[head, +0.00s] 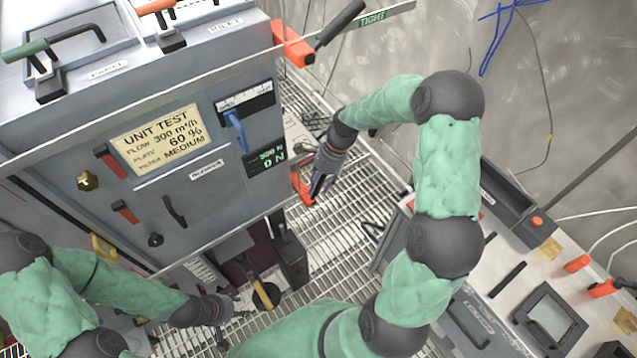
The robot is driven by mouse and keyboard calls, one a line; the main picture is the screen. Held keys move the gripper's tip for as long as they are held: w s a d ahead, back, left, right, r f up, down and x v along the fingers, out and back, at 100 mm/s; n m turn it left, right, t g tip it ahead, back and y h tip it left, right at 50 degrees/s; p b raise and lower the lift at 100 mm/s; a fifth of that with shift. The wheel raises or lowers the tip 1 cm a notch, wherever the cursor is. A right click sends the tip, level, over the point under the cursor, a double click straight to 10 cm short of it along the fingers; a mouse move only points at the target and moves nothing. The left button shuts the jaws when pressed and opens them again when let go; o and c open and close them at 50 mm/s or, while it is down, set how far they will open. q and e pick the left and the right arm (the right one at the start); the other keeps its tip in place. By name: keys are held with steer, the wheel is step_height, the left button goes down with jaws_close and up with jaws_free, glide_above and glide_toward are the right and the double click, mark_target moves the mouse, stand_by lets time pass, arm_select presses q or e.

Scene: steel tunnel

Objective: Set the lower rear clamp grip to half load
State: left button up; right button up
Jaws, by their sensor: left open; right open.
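The grey unit cabinet (60,150) fills the left of the head view. An orange-red clamp part (301,186) shows low at its right rear edge; my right gripper (318,188) is open right beside it and partly covers it. I cannot tell whether they touch. A upper orange-red clamp (292,43) with a black grip (340,22) sits at the top rear corner, beside a strip with a green TIGHT label (372,18). A small dark display (267,156) reads 0 N on its lower line; the upper line is blurred. My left gripper (236,305) is open and empty, low by the cabinet.
A yellow UNIT TEST card (160,140) and a blue lever (235,130) are on the cabinet front. A yellow-handled lever (258,288) stands near my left gripper. A grey bench (500,250) is at right. Grated floor (335,240) lies between.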

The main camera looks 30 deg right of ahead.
steer(key=shift+c, duration=0.3)
jaws_close()
steer(key=shift+w+d+y, duration=0.1)
steer(key=shift+d+y, duration=0.15)
steer(key=shift+y, duration=0.05)
steer(key=shift+d+p, duration=0.15)
steer(key=shift+p, duration=0.15)
steer(key=shift+w+d+f+g+y, duration=0.1)
steer(key=shift+d+f+y, duration=0.5)
steer(key=shift+y, duration=0.6)
steer(key=shift+w+d+f+g+y, duration=0.1)
steer(key=shift+d+f+y, duration=0.5)
steer(key=shift+y, duration=0.6)
steer(key=shift+w+d+f+g+y, duration=0.1)
steer(key=shift+d+f+y, duration=0.35)
steer(key=shift+d+y, duration=0.55)
steer(key=shift+a+y, duration=0.25)
steer(key=shift+y, duration=0.05)
